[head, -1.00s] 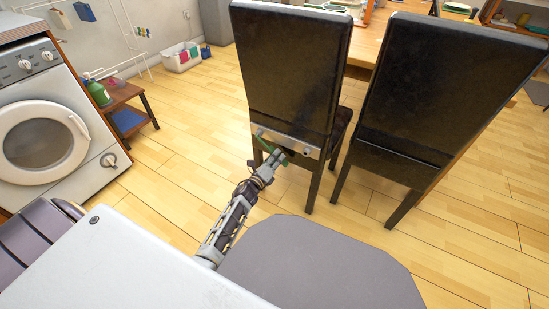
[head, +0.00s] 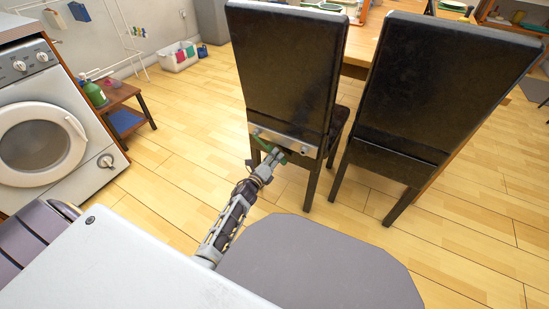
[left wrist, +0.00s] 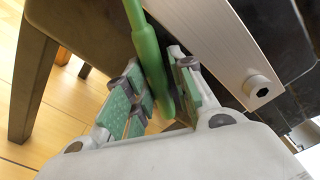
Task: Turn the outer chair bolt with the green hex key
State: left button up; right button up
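A dark chair (head: 285,70) stands with its back to me. A pale metal plate (head: 291,143) with bolts runs across its lower back. The green hex key (head: 270,148) lies in front of the plate near its left part. My left gripper (head: 266,161) is just below the plate. In the left wrist view, its green-padded fingers (left wrist: 155,85) are shut around the green hex key (left wrist: 148,45), whose upper end leaves the picture. One bolt (left wrist: 262,90) with a hex socket shows bare at the plate's end (left wrist: 215,45). Whether the key sits in the other bolt is hidden. My right gripper is not in view.
A second dark chair (head: 440,95) stands close on the right, beside the wooden table (head: 362,45). A washing machine (head: 42,125) and a small stool (head: 124,108) with a green bottle are at the left. The wooden floor (head: 195,115) between is clear.

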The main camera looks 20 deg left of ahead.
pick_arm(q)
grip_shut()
jog(key=shift+s+r+p, duration=0.1)
jog(key=shift+s+p, duration=0.05)
jog(key=shift+p, duration=0.25)
jog(key=shift+s, duration=0.7)
dwell(0.8)
jog(key=shift+s+a, duration=0.1)
jog(key=shift+s, duration=0.15)
dwell(0.4)
jog(key=shift+s+a+p, duration=0.1)
jog(key=shift+s+p, duration=0.25)
jog(key=shift+s, duration=0.95)
jog(key=shift+r, duration=0.1)
